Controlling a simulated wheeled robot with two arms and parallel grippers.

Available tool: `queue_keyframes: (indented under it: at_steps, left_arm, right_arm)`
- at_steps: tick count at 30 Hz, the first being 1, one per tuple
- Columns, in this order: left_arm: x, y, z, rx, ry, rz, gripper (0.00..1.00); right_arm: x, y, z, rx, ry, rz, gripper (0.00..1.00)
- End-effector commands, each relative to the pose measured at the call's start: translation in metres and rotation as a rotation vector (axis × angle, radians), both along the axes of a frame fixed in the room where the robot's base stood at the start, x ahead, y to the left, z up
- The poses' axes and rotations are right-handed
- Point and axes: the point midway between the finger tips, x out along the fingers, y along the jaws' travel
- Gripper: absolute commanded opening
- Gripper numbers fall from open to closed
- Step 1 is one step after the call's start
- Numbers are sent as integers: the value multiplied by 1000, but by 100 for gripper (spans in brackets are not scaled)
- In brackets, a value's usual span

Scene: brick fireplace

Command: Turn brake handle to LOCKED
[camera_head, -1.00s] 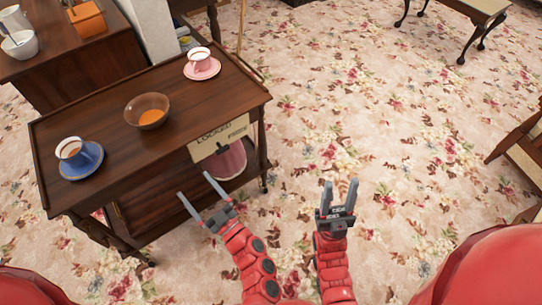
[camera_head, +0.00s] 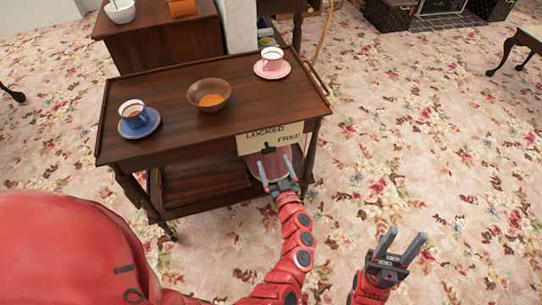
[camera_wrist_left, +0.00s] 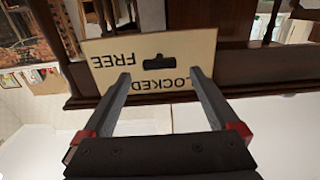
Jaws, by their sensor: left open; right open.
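The small dark brake handle (camera_head: 268,149) sits on the plate, partly hard to see in the head view. In the left wrist view the plate is upside down and the handle (camera_wrist_left: 166,62) lies roughly level along it. My left gripper (camera_head: 275,163) is open in front of the plate, its fingers apart either side of the handle; I cannot tell contact. My right gripper (camera_head: 403,240) is open and empty over the carpet to the right.
On the trolley top stand a blue cup and saucer (camera_head: 139,124), a brown bowl (camera_head: 209,95) and a pink cup and saucer (camera_head: 272,65). A wooden cabinet (camera_head: 160,45) stands behind.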

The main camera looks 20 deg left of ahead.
Motion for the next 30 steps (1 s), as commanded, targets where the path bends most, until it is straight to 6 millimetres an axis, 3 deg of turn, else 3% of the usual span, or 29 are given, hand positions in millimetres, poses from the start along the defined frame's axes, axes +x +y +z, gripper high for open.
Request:
queue_keyframes:
  at_steps: [7, 18, 30]
  left_arm:
    - [29, 20, 0, 2, 1, -2, 95]
    - [34, 23, 0, 1, 1, -1, 95]
    - [34, 23, 0, 1, 1, -1, 25]
  right_arm:
    - [0, 0, -2, 0, 0, 0, 48]
    - [0, 0, -2, 0, 0, 0, 48]
    - [0, 0, -2, 0, 0, 0, 48]
